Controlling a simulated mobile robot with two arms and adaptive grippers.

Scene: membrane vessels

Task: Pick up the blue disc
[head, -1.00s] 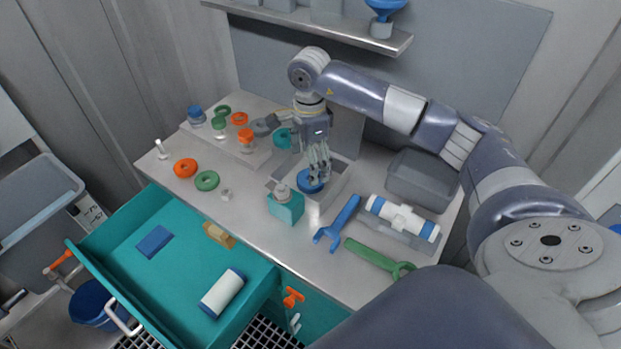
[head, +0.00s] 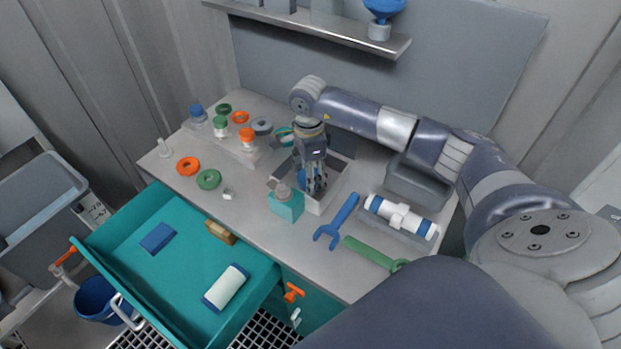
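The blue disc (head: 302,178) lies in the grey open tray (head: 338,187) on the bench and is mostly hidden behind my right gripper. My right gripper (head: 316,190) points down into the tray, its fingers in front of and beside the disc. I cannot tell whether the fingers touch the disc or how far apart they are. My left gripper is not in view.
A blue wrench (head: 337,222), a green wrench (head: 372,254) and a white cylinder with blue bands (head: 401,216) lie to the right. The teal drawer (head: 185,262) is open in front.

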